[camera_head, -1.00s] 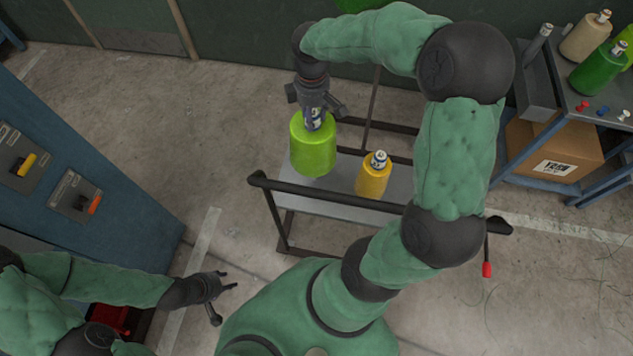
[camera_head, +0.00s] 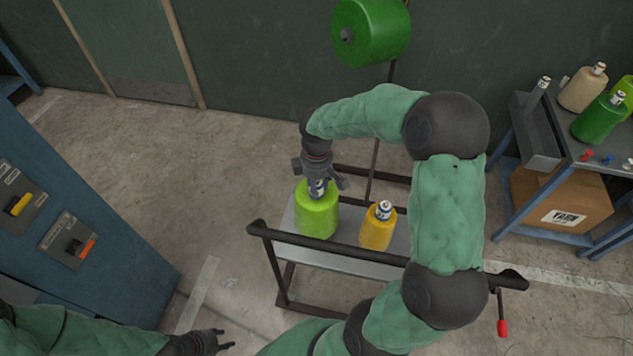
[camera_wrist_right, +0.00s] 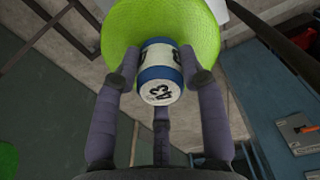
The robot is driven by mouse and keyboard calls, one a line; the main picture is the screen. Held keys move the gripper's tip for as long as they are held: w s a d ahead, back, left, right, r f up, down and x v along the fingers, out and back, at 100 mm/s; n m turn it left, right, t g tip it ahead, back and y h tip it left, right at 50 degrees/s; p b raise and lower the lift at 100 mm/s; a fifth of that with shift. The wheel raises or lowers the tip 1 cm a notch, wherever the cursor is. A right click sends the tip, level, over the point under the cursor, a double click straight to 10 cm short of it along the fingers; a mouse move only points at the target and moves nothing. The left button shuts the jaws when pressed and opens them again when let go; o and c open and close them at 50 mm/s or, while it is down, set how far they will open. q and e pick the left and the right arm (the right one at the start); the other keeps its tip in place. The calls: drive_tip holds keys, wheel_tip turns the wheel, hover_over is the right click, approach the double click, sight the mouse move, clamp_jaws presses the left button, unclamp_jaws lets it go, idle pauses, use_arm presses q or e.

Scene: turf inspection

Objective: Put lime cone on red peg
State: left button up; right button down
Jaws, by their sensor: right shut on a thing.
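The lime cone (camera_head: 316,212) is a bright yellow-green yarn cone with a blue-and-white labelled tube top. My right gripper (camera_head: 318,184) is shut on that tube from above; the right wrist view shows its fingers around the tube (camera_wrist_right: 159,72) and the lime yarn (camera_wrist_right: 190,25) beyond. The cone is upright at the left end of the cart; I cannot tell whether its base touches the shelf. A small red peg (camera_head: 589,155) shows on the right-hand table's edge. My left gripper (camera_head: 228,341) is open and empty at the bottom of the head view.
A yellow cone (camera_head: 377,231) stands on the cart (camera_head: 290,221), whose black handle crosses in front. A red-tipped lever (camera_head: 502,328) hangs at the cart's right. A green spool (camera_head: 371,31) is at the back wall. Blue cabinet (camera_head: 100,230) left; table with cones (camera_head: 600,118) right.

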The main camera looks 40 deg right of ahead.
drive_tip(key=shift+w+f+b, duration=0.1)
drive_tip(key=shift+f+b, duration=0.45)
drive_tip(key=shift+f, duration=1.7)
drive_tip(key=c, duration=0.7)
unclamp_jaws()
drive_tip(key=shift+f, duration=0.1)
wheel_tip(320, 180, up, 12)
drive_tip(key=p, duration=0.2)
drive_tip(key=shift+p, duration=0.4)
